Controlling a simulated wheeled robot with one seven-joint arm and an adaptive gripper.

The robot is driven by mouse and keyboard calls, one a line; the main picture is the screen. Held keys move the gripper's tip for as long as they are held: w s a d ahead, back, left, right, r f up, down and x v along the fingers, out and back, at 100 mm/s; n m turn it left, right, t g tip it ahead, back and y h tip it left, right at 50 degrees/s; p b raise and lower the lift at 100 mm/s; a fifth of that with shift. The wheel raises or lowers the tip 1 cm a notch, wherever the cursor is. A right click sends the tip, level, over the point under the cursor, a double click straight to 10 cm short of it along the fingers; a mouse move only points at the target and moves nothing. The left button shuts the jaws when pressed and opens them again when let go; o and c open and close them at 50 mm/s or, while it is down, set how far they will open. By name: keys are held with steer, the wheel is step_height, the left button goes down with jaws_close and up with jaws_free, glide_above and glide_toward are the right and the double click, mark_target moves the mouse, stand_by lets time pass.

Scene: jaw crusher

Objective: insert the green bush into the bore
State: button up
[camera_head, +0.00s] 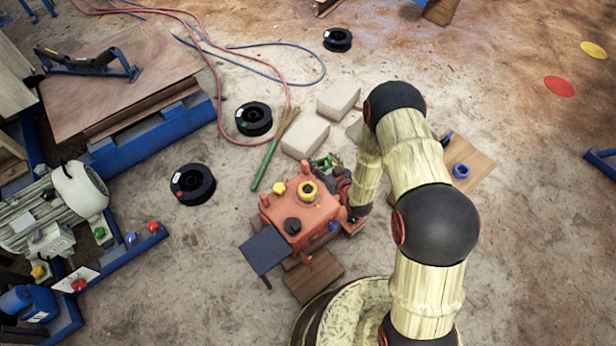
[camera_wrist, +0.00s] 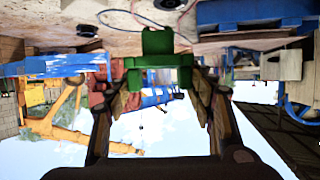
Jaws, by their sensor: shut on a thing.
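My gripper (camera_wrist: 160,80) is shut on the green bush (camera_wrist: 157,60), which shows in the wrist view as a wide green flange with a narrower part above. In the head view, the green bush (camera_head: 325,161) appears at the far side of the orange-red crusher body (camera_head: 293,212), and my gripper (camera_head: 343,181) is beside it, partly hidden by my arm. A yellow ring with a dark opening (camera_head: 308,192) stands on top of the crusher body. I cannot tell which opening is the bore for the green bush. The bush appears apart from the crusher top.
A dark knob (camera_head: 291,225) and a yellow knob (camera_head: 279,188) stand up from the crusher. A wooden board with a blue ring (camera_head: 461,171) lies to the right. Pale blocks (camera_head: 305,135), black spools (camera_head: 193,184) and a green-handled broom (camera_head: 265,165) lie around it.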

mark_target(307, 185)
steer(key=w+a+f+n+g+y, duration=0.1)
steer(key=a+f+n+y, duration=0.2)
steer(key=f, duration=0.9)
steer(key=shift+w+a+f, duration=0.2)
steer(key=shift+a+f, duration=0.2)
steer(key=shift+a, duration=0.8)
steer(key=shift+f+b, duration=2)
steer(key=shift+f, duration=0.45)
steer(key=shift+f, duration=1.15)
steer(key=o, duration=1.5)
steer(key=shift+c, duration=0.2)
steer(key=shift+s, duration=0.1)
steer(key=v, duration=1.2)
steer(key=shift+d, duration=0.15)
